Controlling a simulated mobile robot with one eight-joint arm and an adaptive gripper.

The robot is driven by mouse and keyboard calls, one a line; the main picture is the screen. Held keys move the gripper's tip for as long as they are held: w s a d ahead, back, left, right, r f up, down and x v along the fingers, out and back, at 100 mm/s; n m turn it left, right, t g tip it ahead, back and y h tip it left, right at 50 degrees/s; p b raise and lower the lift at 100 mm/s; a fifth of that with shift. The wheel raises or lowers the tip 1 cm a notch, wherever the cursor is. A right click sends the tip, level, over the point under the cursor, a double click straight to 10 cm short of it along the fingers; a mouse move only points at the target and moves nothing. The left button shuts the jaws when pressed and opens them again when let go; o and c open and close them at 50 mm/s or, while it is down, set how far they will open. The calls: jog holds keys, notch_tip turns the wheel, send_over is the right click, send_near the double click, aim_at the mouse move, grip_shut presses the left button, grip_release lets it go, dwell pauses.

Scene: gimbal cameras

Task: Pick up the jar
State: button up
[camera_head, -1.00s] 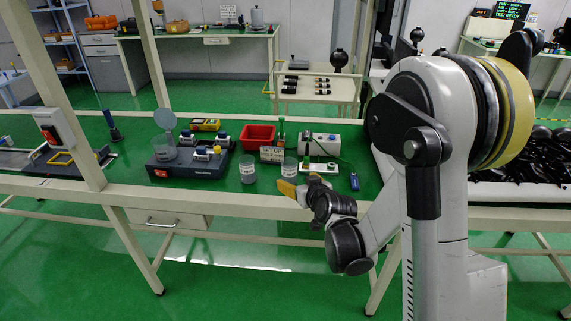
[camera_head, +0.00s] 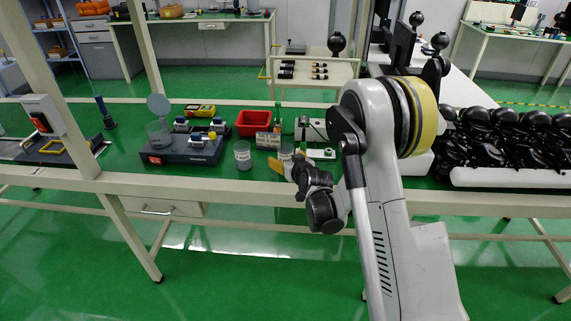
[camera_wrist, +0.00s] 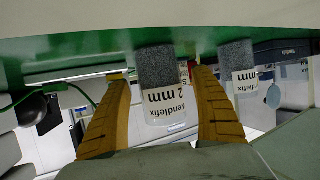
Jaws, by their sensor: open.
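Two clear jars with grey contents and white labels stand on the green bench top. In the head view, one jar (camera_head: 242,156) is left of my gripper (camera_head: 279,161), and the other jar (camera_head: 286,151) is right at the fingers, partly hidden. The wrist view is upside down. There, the nearer jar (camera_wrist: 162,95), labelled "2 mm", appears between the two yellow fingers of my open gripper (camera_wrist: 163,76), with a gap on each side. The other jar (camera_wrist: 239,85) stands outside the finger on the right of the picture.
A dark device (camera_head: 185,149) with a round disc is to the left. A white device (camera_head: 314,133) stands close on the right. The bench's front edge (camera_head: 200,188) runs below my gripper.

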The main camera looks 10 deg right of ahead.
aim_at(284, 146)
jog(key=shift+w, duration=0.3)
jog(key=c, duration=1.5)
jog(key=shift+r, duration=0.1)
jog(key=shift+r+p, duration=1.25)
jog(key=shift+r, duration=0.6)
jog(key=shift+s+d+r, duration=0.15)
jog(key=shift+d+r, duration=0.05)
jog(key=shift+r, duration=0.05)
jog(key=s+d+r+p, duration=0.4)
jog(key=s+d+r, duration=0.2)
jog(key=s+d, duration=0.1)
jog(key=shift+d+r, duration=0.25)
jog(key=shift+d, duration=0.6)
